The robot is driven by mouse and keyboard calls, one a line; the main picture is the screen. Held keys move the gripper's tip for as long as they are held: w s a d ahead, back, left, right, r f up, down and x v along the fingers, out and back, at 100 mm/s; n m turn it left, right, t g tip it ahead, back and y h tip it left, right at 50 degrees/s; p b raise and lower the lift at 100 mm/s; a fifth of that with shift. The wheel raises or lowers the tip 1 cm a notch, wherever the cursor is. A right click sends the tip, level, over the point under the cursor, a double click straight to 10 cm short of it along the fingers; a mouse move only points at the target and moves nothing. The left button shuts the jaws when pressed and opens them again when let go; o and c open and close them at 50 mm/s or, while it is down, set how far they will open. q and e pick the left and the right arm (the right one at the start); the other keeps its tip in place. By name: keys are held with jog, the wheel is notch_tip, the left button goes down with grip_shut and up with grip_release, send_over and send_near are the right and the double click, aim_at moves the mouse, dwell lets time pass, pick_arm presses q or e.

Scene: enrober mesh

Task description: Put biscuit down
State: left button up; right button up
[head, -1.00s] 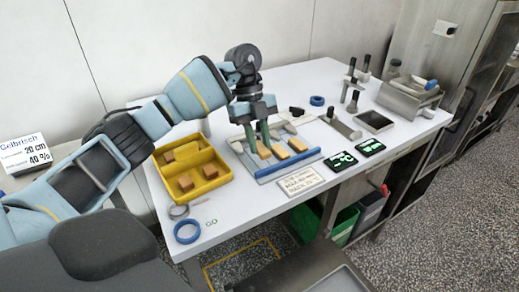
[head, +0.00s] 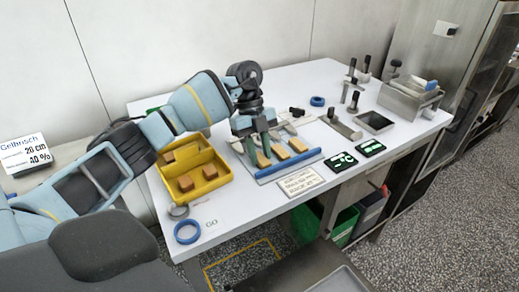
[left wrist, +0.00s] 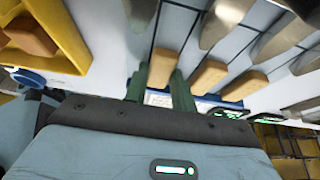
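My left gripper (head: 262,147) points down over the mesh rack (head: 313,160), which has a blue front bar. Its green fingers sit on both sides of a tan biscuit (head: 263,160). In the left wrist view this biscuit (left wrist: 162,68) fills the gap between the fingertips (left wrist: 160,75), and the fingers look closed on it. It is low over the rack; I cannot tell if it touches. Two more biscuits lie on the rack to its right, one near (head: 280,152) and one farther (head: 298,145). My right gripper is not in view.
A yellow tray (head: 210,186) with three biscuits stands left of the rack. A blue tape ring (head: 187,232), a white sign (head: 300,182) and two dark displays (head: 341,162) are near the front edge. Metal tools and a steel bin (head: 410,101) stand to the right.

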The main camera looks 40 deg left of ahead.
pick_arm(q)
jog(key=o, duration=0.4)
jog(key=v, duration=1.2)
jog(key=shift+r+p, duration=0.15)
jog(key=shift+p, duration=0.25)
jog(key=shift+w+a, duration=0.1)
